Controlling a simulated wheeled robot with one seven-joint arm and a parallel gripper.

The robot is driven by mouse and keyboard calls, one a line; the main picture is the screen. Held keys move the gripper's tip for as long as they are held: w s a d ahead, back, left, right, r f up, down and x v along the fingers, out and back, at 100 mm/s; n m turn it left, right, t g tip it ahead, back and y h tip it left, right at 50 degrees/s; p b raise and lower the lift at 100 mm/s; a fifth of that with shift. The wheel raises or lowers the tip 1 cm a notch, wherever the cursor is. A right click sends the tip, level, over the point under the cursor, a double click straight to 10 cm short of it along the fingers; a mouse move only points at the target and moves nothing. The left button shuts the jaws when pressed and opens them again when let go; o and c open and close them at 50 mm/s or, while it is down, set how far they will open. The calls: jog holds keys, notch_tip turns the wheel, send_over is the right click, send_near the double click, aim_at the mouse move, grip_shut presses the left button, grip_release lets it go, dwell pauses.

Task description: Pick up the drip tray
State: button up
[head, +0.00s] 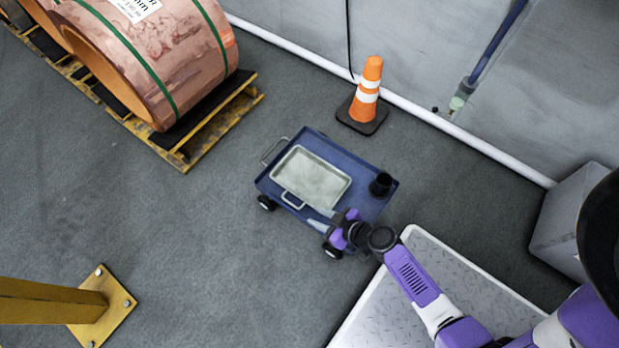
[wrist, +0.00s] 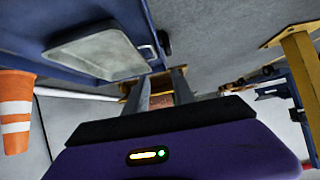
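The drip tray (head: 312,178) is a shallow, pale grey-green rectangular pan with a raised rim. It lies on a blue cart (head: 362,208), with a loop handle (head: 292,200) on its near side. My gripper (head: 318,217) is at the cart's near edge, just right of that handle. In the wrist view the tray (wrist: 100,56) is at the upper left, its handle (wrist: 150,52) beyond the fingertips. My gripper (wrist: 163,82) shows two separated fingers with nothing seen between them. It is open and appears apart from the handle.
A black cup (head: 381,184) stands on the cart's right end. An orange cone (head: 367,88) is behind the cart. A copper coil (head: 150,55) on a yellow pallet (head: 225,118) is at the upper left. A yellow post (head: 50,301) stands lower left. Floor left of the cart is clear.

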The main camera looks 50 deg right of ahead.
aim_at(307, 184)
jog(key=shift+t, duration=0.7)
jog(key=w+d+f+b, duration=0.1)
jog(key=w+f, duration=0.1)
jog(key=w+d+f+b, duration=0.2)
jog(key=f, duration=0.1)
jog(key=w+d+f+b, duration=0.1)
jog(key=w+f+b, duration=0.1)
jog(key=shift+w+d+f, duration=0.15)
jog(key=shift+d+f, duration=0.05)
jog(key=shift+f, duration=0.05)
jog(key=shift+w+d+f, duration=0.1)
jog(key=shift+w+d, duration=0.1)
jog(key=shift+w, duration=0.05)
jog(key=b+x, duration=0.1)
jog(key=x, duration=0.1)
jog(key=b+x, duration=0.1)
jog(key=x, duration=0.1)
jog(key=b+x, duration=0.1)
jog(key=x, duration=0.1)
jog(key=shift+w+d+f, duration=0.25)
jog(key=shift+d, duration=0.1)
jog(key=shift+w+f, duration=0.2)
jog(key=shift+w, duration=0.3)
jog(key=shift+c, duration=0.4)
grip_shut()
